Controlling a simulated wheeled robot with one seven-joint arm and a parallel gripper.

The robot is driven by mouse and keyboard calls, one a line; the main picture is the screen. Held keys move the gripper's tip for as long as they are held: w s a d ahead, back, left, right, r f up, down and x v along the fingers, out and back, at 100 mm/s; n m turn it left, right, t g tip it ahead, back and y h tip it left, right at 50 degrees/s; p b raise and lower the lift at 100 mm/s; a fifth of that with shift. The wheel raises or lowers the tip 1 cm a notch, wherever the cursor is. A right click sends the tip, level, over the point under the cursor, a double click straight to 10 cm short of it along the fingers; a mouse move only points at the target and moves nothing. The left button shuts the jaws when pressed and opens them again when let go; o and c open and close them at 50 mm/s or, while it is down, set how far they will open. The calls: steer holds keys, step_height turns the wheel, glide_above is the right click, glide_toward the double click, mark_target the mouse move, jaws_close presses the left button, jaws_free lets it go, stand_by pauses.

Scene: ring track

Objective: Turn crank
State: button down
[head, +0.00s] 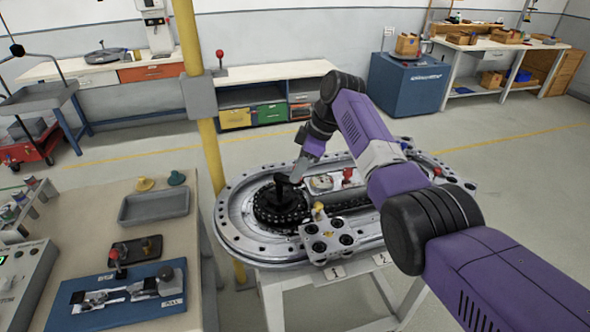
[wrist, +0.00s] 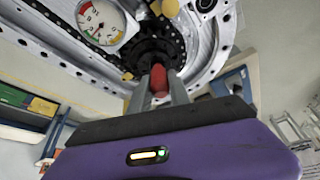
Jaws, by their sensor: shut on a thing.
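The crank's red handle (wrist: 158,80) stands between the two grey fingers of my gripper (wrist: 160,90) in the wrist view, and the fingers are shut on it. Behind it is the black toothed wheel (wrist: 152,45). In the head view my gripper (head: 293,178) reaches down over the left end of the oval metal ring track (head: 232,222). The black wheel with its chain (head: 276,212) lies below it. The handle is hidden there by the gripper and dark parts, and the crank's exact angle cannot be told.
A dial gauge (wrist: 101,22) sits beside the wheel. A metal block with a yellow knob (head: 328,240) stands at the track's front, and a red knob (head: 347,173) behind. A yellow post (head: 212,150) rises on the left, near a bench with a grey tray (head: 154,206).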

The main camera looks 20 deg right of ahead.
steer(key=c, duration=1.2)
jaws_free()
steer(key=b+v, duration=0.1)
steer(key=v, duration=0.6)
steer(key=shift+d+r, duration=0.15)
steer(key=shift+r, duration=0.2)
